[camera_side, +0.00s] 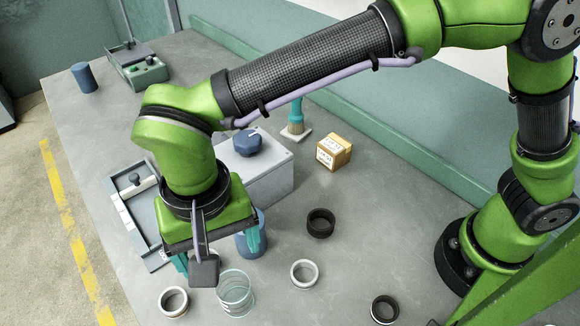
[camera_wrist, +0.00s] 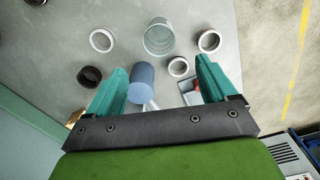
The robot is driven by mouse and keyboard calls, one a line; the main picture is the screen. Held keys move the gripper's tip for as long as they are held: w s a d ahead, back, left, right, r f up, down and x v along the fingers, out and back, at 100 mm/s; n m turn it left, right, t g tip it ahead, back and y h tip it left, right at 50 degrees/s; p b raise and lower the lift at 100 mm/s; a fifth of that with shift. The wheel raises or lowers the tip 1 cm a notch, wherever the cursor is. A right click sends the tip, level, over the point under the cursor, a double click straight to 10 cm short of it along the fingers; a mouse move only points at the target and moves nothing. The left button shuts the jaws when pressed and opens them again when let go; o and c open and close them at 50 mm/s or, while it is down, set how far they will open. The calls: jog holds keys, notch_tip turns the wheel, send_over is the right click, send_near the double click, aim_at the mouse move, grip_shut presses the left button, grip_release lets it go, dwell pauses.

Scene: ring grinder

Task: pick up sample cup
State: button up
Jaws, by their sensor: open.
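My gripper (camera_side: 216,255) is open and points down above the table, with its teal fingers spread wide. It also shows in the wrist view (camera_wrist: 161,68). A blue cylindrical cup (camera_side: 250,244) stands on the table, partly hidden behind a finger. In the wrist view the blue cup (camera_wrist: 142,80) appears between the fingers, nearer the left one, with nothing gripped. A clear glass-like cup (camera_side: 236,293) stands just in front of my gripper; the wrist view shows it (camera_wrist: 158,38) beyond the fingertips. I cannot tell which cup is the sample cup.
Pale rings (camera_side: 173,302) (camera_side: 304,274) and dark rings (camera_side: 321,223) (camera_side: 384,309) lie around. A grey box with a blue knob (camera_side: 262,143) stands behind my gripper, a small carton (camera_side: 334,152) and brush (camera_side: 296,118) beyond. Another blue cylinder (camera_side: 84,77) is far left.

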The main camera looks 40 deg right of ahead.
aim_at(235, 293)
notch_tip(235, 293, down, 15)
jog(key=shift+s+f, duration=0.1)
jog(key=shift+f, duration=0.05)
dwell(0.4)
jog(key=c, duration=1)
jog(key=shift+c, duration=0.3)
